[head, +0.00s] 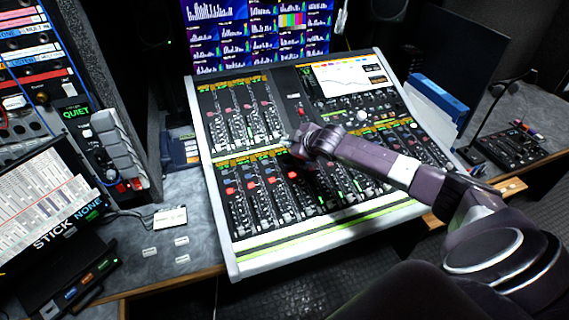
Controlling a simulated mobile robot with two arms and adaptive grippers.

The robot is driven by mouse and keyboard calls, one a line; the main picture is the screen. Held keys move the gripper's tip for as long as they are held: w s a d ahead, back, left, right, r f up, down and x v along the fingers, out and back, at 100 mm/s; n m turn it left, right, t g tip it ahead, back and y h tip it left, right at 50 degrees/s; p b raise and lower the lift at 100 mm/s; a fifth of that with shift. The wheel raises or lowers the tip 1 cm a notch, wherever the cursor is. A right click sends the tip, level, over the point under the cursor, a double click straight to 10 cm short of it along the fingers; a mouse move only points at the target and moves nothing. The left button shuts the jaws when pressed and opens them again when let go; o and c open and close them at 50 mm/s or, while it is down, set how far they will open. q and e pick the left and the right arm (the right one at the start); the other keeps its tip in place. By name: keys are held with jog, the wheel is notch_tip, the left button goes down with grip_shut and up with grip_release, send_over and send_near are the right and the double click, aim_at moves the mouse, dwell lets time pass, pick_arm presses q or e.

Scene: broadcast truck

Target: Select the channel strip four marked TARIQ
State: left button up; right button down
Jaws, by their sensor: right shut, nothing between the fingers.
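A mixing console (280,252) with a pale frame stands on the desk in the middle of the head view. It has an upper left bank of channel strips (240,112) and a longer lower bank (245,205) with red and blue fader caps at its left end. The strip labels are too small to read, so I cannot tell which one is marked TARIQ. My right gripper (298,160) is shut and empty over the left-middle of the console, near the top of the lower bank. It hides part of the strips beneath it; I cannot tell whether it touches them. My left gripper is out of view.
A screen wall (262,30) rises behind the console. A rack with a QUIET sign (76,112) and a STICK NONE display (38,200) stand at left. Blue binders (438,98) and a small black panel with a gooseneck microphone (505,148) are at right.

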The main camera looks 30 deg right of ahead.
aim_at(286, 161)
jog(key=f+b, duration=0.1)
jog(key=f, duration=0.2)
jog(key=shift+w+b, duration=0.2)
jog(key=shift+b, duration=0.15)
jog(key=shift+w+f+b, duration=0.15)
jog(key=shift+f+b, duration=0.2)
jog(key=shift+f, duration=0.45)
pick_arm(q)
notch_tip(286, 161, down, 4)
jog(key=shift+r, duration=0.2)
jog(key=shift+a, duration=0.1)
pick_arm(e)
jog(key=shift+f, duration=0.35)
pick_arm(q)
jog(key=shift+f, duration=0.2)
pick_arm(e)
jog(key=shift+w+f, duration=0.1)
jog(key=shift+f, duration=0.35)
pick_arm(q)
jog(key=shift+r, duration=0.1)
pick_arm(e)
jog(key=shift+d+r, duration=0.1)
jog(key=shift+r, duration=0.05)
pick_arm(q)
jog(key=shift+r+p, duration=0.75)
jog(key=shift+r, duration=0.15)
pick_arm(e)
jog(key=shift+r, duration=0.7)
